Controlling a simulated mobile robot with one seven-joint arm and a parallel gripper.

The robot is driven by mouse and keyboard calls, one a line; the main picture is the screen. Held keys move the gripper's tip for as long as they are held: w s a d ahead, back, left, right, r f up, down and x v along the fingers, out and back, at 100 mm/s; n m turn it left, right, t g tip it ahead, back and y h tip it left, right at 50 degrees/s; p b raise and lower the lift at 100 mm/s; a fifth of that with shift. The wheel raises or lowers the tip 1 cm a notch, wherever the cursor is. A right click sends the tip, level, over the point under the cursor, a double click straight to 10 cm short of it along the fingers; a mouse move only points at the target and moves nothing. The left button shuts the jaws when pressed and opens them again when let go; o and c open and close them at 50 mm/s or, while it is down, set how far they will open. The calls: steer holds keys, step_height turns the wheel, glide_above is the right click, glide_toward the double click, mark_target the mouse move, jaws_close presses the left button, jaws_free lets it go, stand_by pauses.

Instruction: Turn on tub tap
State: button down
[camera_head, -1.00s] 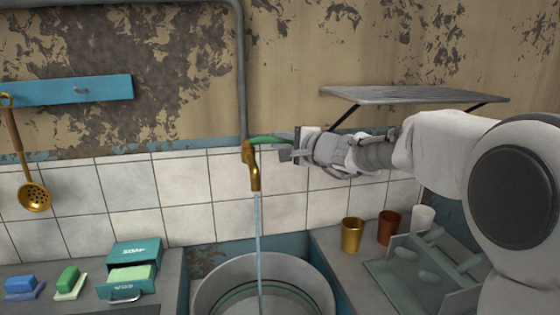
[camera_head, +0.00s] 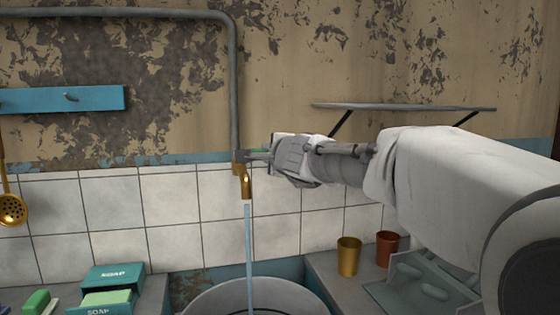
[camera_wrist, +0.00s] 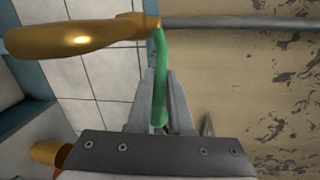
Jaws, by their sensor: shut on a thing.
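The brass tub tap (camera_head: 246,184) hangs from the grey pipe on the wall, above the round tub (camera_head: 262,298). A stream of water (camera_head: 249,250) runs straight down from its spout into the tub. My gripper (camera_head: 262,156) is at the tap's right side. In the wrist view, my gripper (camera_wrist: 162,100) is shut on the green tap handle (camera_wrist: 160,70), which runs between the two fingers to the brass body of the tap (camera_wrist: 75,40). In the head view most of the handle is hidden by my gripper.
A brass cup (camera_head: 348,256) and a brown cup (camera_head: 387,248) stand on the counter right of the tub. A wall shelf (camera_head: 400,107) is above my arm. A soap box (camera_head: 112,277) and green soap (camera_head: 36,302) are at lower left.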

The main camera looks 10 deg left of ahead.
steer(key=shift+h, duration=0.3)
steer(key=shift+s+m+b, duration=0.2)
steer(key=shift+m+b, duration=0.1)
steer(key=shift+b, duration=0.1)
steer(key=c, duration=0.8)
jaws_free()
steer(key=shift+c, duration=0.2)
steer(key=shift+s, duration=0.1)
steer(key=p+v, duration=0.2)
steer(key=v, duration=1.5)
steer(key=shift+p, duration=0.35)
steer(key=shift+s+a+f, duration=0.1)
steer(key=shift+s+f, duration=0.05)
